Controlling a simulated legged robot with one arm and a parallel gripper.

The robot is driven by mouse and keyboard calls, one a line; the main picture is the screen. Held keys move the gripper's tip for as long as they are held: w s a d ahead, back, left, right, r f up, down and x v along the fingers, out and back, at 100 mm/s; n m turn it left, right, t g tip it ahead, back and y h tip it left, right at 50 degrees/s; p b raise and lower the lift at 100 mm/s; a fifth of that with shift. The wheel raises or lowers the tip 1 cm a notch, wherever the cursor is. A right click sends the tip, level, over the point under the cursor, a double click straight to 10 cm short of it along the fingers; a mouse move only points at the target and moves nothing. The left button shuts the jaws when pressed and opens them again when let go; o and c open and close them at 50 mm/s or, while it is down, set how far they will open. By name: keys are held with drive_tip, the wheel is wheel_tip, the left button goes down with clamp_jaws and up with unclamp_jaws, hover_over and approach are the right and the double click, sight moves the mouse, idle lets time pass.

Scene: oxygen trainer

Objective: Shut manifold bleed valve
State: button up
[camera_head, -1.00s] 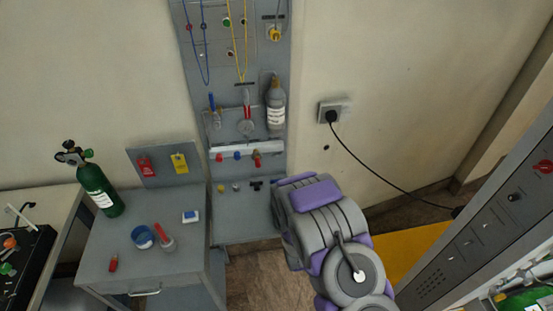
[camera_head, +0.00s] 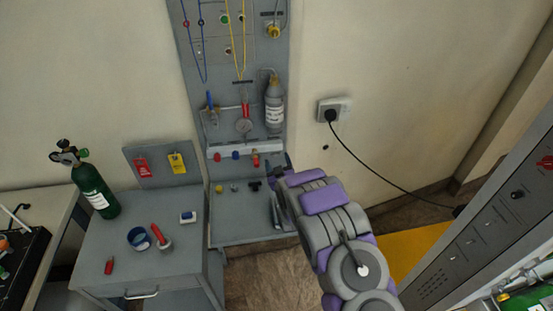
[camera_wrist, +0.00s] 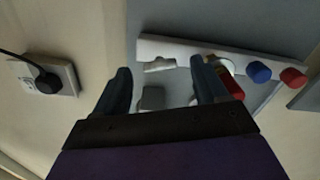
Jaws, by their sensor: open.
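A pale manifold bar (camera_head: 228,150) is fixed across the grey wall panel. Under it are a red knob (camera_head: 217,157), a blue knob (camera_head: 236,155) and a red-and-brass valve (camera_head: 255,159); I cannot tell for sure which is the bleed valve. The wrist view shows the bar (camera_wrist: 200,47), the red knob (camera_wrist: 293,77), the blue knob (camera_wrist: 259,72) and the red-and-brass valve (camera_wrist: 234,84), partly hidden by a finger. My gripper (camera_wrist: 160,70) is open and empty, pointing at the panel. In the head view my gripper (camera_head: 279,187) is just right of and below the red-and-brass valve.
A grey bottle (camera_head: 274,104) and gauges hang above the bar. A cabinet (camera_head: 110,245) with a green cylinder (camera_head: 96,190) stands at left. A wall socket (camera_head: 333,110) with a black cable is at right.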

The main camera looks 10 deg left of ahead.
sight(276, 154)
drive_tip(key=shift+x, duration=1.35)
drive_tip(key=c, duration=1.1)
